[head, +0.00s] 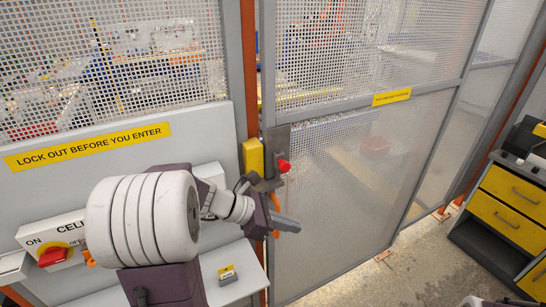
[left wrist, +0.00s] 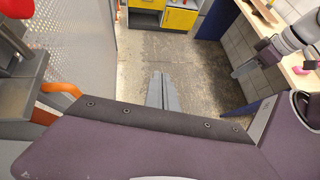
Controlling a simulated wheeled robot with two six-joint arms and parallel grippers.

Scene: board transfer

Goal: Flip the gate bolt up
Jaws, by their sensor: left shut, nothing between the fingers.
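The gate bolt, with a red knob (head: 284,166), is at the left edge of the mesh gate (head: 355,185), beside the yellow box (head: 253,158) on the post. Its red knob also shows at the top left of the left wrist view (left wrist: 14,9). My left gripper (head: 287,223) is just below and in front of the bolt, with its fingers shut and empty, apart from the knob. The closed fingers also show in the left wrist view (left wrist: 164,92). An orange handle (left wrist: 62,89) is left of them; my gripper partly hides it in the head view.
A lockout panel with a yellow sign (head: 88,146) and a red switch (head: 52,257) stands at the left. A small yellow-labelled item (head: 227,273) lies on a ledge. A yellow drawer cabinet (head: 512,195) is at the right. The floor (head: 410,270) before the gate is clear.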

